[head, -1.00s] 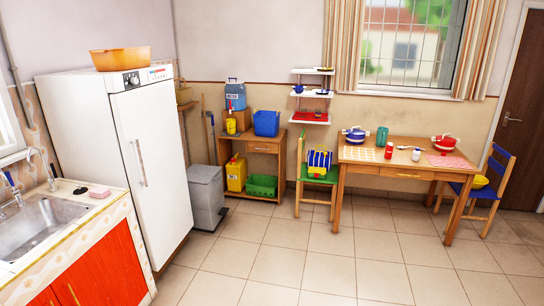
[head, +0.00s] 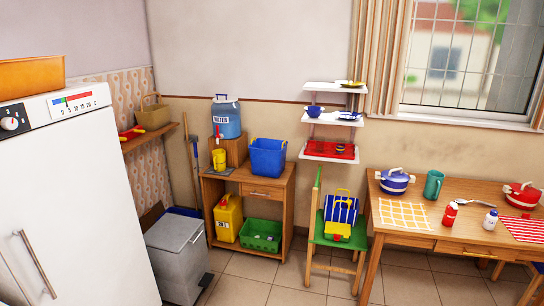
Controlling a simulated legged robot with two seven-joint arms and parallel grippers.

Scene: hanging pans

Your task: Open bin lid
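A grey bin (head: 177,262) stands on the floor between the white fridge and the wooden shelf unit. Its flat grey lid (head: 173,233) is shut. A dark pedal-like part (head: 203,281) shows low at its right side. The fridge hides part of the bin's left side, and the frame's bottom edge lies just below its base. Neither of my grippers is in view.
The white fridge (head: 72,205) fills the left side. A wooden shelf unit (head: 276,190) with containers stands right of the bin. A green chair (head: 340,229) and a wooden table (head: 445,240) stand further right. Tiled floor (head: 245,289) is clear in front.

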